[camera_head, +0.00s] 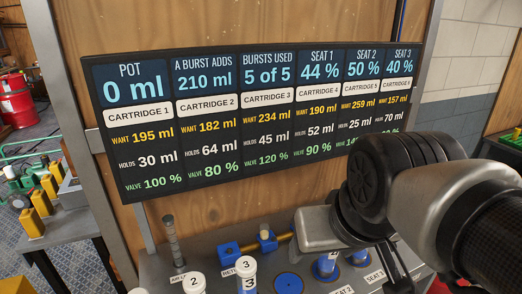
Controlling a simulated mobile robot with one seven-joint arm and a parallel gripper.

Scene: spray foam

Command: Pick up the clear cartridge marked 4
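I cannot make out a cartridge marked 4 in this view. A clear cartridge with a white top marked 3 (246,270) stands upright at the bottom middle. A white top marked 2 (195,282) shows left of it, cut by the lower edge. My arm comes in from the right, over the right part of the bench. A silver block at its end, seemingly my gripper (318,230), is above the seats. Its fingers are hidden, so I cannot see whether it is open or holds anything.
A display board (250,115) stands behind the bench (215,245) and lists several cartridges; Cartridge 4 reads want 190 ml, holds 52 ml, valve 90 %. An empty-looking round blue seat (289,283) is right of cartridge 3. A grey post (171,240) stands at left.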

